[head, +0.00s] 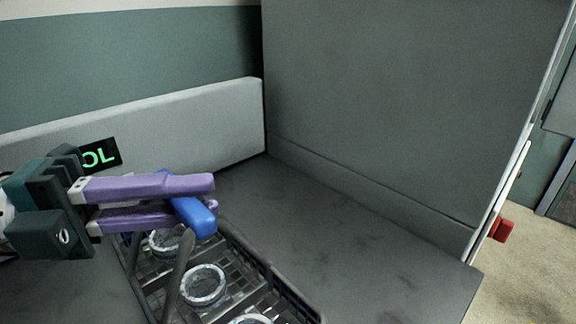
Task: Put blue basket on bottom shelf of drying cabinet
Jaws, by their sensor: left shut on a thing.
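My left gripper (212,195) has purple fingers and is shut on the blue handle (197,217) of a basket. The basket (272,273) has dark grid walls and floor, and a dark handle arm rises toward the blue grip. Several shiny metal rings (204,285) lie inside it. The basket is partly hidden by the gripper and cut off by the bottom edge. I cannot tell whether it rests on the dark surface or hangs just above it. My right gripper is not in view. I cannot make out a drying cabinet shelf.
A dark grey flat surface (375,262) lies right of the basket, and its middle is clear. A tall grey panel (410,100) stands behind it, with a low light-grey wall (190,125) at left. A red part (502,229) sticks out at the panel's right edge.

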